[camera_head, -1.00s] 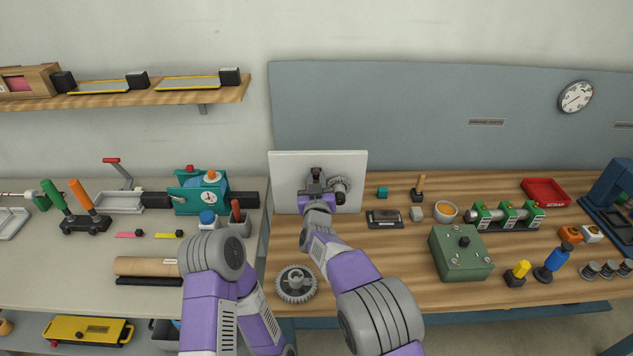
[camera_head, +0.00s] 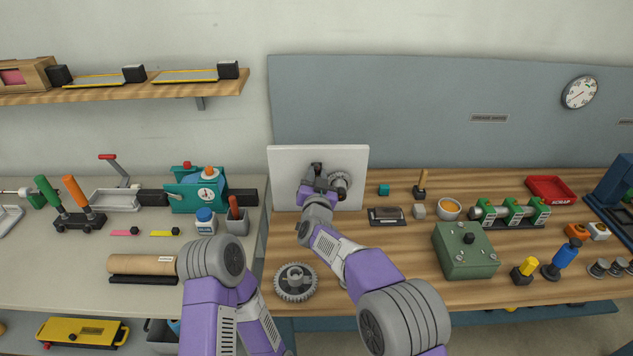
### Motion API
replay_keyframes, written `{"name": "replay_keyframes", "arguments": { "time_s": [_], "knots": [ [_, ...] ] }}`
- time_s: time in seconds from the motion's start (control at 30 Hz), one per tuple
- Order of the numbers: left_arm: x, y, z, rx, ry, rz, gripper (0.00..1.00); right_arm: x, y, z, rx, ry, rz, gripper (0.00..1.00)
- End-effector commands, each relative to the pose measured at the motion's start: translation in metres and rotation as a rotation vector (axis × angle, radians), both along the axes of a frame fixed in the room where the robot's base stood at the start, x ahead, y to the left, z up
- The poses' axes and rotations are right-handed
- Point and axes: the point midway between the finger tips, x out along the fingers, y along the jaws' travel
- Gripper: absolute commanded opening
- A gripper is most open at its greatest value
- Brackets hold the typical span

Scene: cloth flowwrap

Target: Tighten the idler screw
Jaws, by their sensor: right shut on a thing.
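A white upright panel (camera_head: 288,165) stands at the back of the wooden bench, with a grey toothed gear (camera_head: 340,181) mounted on its right part. My right gripper (camera_head: 317,172) is in front of the panel, just left of the gear, and is shut on a small dark thing that its fingers mostly hide. I cannot tell whether this is the idler screw or a tool on it. My left arm comes up at the lower middle, and its gripper does not show.
A loose gear (camera_head: 295,282) lies at the bench's front left. Right of the panel are a dark flat block (camera_head: 386,217), a small bowl (camera_head: 449,208) and a green box (camera_head: 466,250). The wood between the loose gear and the green box is clear apart from my arm.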

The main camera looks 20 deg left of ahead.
Motion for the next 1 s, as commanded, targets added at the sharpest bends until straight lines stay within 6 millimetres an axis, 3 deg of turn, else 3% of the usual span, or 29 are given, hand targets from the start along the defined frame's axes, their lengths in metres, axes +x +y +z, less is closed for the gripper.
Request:
{"name": "replay_keyframes", "arguments": {
  "time_s": [0.4,0.9,0.93,1.0],
  "knots": [
    [0.0,0.0,-0.015,0.0,0.0,0.0,0.43,0.0,0.0,0.0,0.177,0.051,0.0,0.0],
    [0.0,0.0,-0.015,0.0,0.0,0.0,0.43,0.0,0.0,0.0,0.197,0.058,0.0,0.0],
    [0.0,0.0,-0.015,0.0,0.0,0.0,0.43,0.0,0.0,0.0,0.197,0.058,0.0,0.26],
    [0.0,0.0,-0.015,0.0,0.0,0.0,0.43,0.0,0.0,0.0,0.196,0.057,0.0,0.36]
  ]
}}
